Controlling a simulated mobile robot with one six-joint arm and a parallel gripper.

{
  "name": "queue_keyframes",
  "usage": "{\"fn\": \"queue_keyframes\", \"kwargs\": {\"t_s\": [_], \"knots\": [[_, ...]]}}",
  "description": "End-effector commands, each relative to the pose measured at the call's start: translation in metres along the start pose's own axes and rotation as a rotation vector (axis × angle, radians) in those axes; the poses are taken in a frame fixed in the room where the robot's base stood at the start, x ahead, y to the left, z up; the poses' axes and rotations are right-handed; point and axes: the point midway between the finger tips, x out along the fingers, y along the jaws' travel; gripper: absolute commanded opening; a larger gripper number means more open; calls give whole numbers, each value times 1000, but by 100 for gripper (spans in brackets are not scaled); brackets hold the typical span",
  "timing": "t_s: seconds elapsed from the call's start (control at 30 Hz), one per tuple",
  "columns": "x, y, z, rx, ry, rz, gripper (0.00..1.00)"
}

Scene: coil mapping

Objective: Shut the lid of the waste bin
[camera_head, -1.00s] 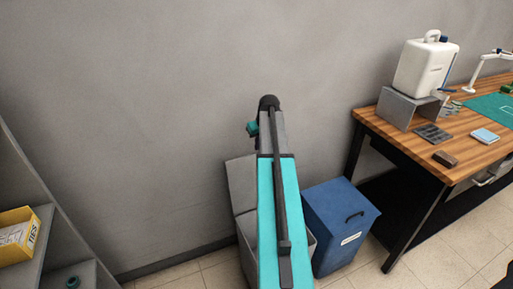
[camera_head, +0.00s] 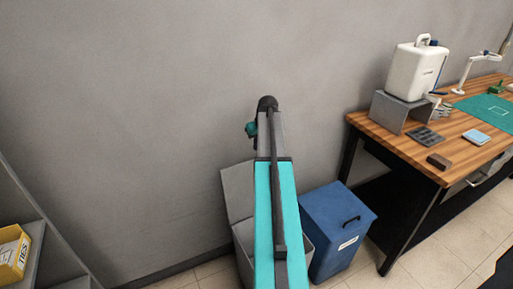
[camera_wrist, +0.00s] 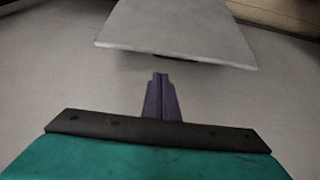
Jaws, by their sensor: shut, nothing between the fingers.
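The waste bin is a grey box (camera_head: 243,247) on the floor by the wall, largely covered by my arm. Its grey lid (camera_head: 237,187) stands open, raised at the back near the wall. In the wrist view a pale grey panel (camera_wrist: 180,28), apparently the lid, fills the top middle with its near edge facing me. My gripper (camera_wrist: 160,78) is shut and empty, its fingertips pointing toward that edge with a visible gap in the picture. In the head view my gripper is hidden behind my arm.
A blue closed bin (camera_head: 337,222) stands close to the right of the grey one. A wooden workbench (camera_head: 405,150) with a white canister (camera_head: 417,68) is farther right. A grey shelf (camera_head: 50,262) with a yellow box (camera_head: 12,258) is at the left.

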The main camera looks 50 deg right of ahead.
Motion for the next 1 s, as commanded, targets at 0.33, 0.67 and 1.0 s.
{"fn": "queue_keyframes", "kwargs": {"t_s": [0.33, 0.67, 1.0], "knots": [[35, 0, 0, -1, -3, -1, 0], [72, 0, -1, 0, -2, -1, 0], [91, 0, 0, 0, -1, -1, 0]]}}
